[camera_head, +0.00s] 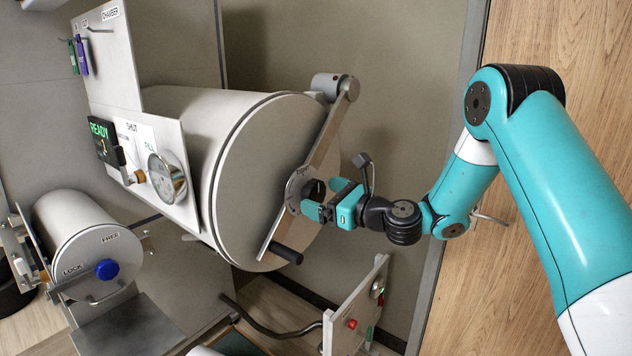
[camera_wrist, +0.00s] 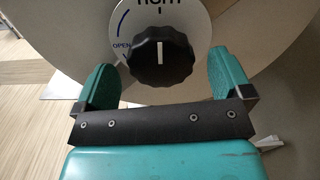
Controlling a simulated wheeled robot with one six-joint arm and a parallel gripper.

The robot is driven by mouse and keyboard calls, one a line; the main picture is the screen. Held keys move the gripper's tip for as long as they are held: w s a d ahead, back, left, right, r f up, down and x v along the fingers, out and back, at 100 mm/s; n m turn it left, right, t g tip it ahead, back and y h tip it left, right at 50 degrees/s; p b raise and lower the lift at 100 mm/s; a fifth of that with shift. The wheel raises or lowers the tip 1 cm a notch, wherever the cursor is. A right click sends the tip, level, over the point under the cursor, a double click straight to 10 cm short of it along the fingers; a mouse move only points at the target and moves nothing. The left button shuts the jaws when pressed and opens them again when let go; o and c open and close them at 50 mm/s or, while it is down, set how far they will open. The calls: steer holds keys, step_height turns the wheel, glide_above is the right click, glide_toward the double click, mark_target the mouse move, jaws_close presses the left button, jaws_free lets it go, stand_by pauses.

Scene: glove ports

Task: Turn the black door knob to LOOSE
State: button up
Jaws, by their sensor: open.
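The black door knob (camera_wrist: 162,60) is ribbed and sits on a round white dial plate (camera_wrist: 203,22). Its white pointer line stands upright in the wrist view, toward a black word cut off by the top edge. A blue "OPEN" with a curved arc is at the dial's left. In the head view the knob (camera_head: 314,189) is partly hidden by my gripper, and the dial word above seems to read "TIGHT". My gripper (camera_head: 325,201) is open. In the wrist view its teal fingers stand left and right of the knob, with visible gaps; contact is not seen.
The dial is on a grey bar (camera_head: 325,140) across the round chamber door (camera_head: 250,165); a black handle (camera_head: 286,254) projects at its lower end. A small panel (camera_head: 352,318) with a red button stands below. A smaller cylinder with a blue knob (camera_head: 107,269) is lower left.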

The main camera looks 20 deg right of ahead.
steer(key=shift+p+x, duration=0.3)
steer(key=shift+x, duration=0.9)
steer(key=c, duration=0.9)
